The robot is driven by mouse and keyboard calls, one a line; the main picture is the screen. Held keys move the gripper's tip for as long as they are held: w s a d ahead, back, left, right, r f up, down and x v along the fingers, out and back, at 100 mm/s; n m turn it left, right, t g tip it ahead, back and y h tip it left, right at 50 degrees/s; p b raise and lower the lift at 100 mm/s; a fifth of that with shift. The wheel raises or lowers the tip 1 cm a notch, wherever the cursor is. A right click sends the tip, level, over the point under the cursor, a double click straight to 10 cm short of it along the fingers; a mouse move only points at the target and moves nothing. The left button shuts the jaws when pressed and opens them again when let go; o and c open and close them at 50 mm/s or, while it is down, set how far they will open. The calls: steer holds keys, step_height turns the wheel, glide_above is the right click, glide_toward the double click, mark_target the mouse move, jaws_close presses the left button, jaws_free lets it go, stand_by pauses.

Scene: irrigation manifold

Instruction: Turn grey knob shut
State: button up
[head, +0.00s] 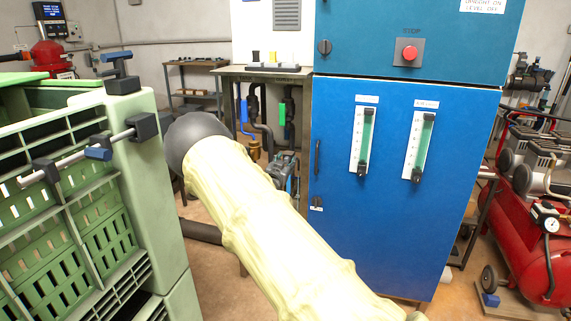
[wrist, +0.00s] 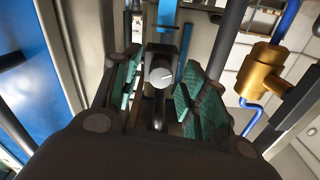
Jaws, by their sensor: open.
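The grey knob (wrist: 160,76) shows in the wrist view as a small round light-grey face with a pale line on it. It is in front of a dark mount with a blue piece above. My gripper (wrist: 161,88) is open, with one green-padded finger to the left of the knob and one to the right. Gaps show on both sides, and neither pad appears to touch it. How deep the knob sits between the fingers is hard to tell. In the head view my pale-sleeved arm reaches toward the pipework, and I cannot make out the knob there.
A brass valve body (wrist: 263,72) with a blue tube is close to the right finger. A blue cabinet (head: 340,225) with two gauges stands right of my arm. Green crates (head: 150,190) stand left, and a red compressor (head: 515,240) stands far right.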

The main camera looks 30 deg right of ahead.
steer(key=shift+c, duration=0.4)
jaws_close()
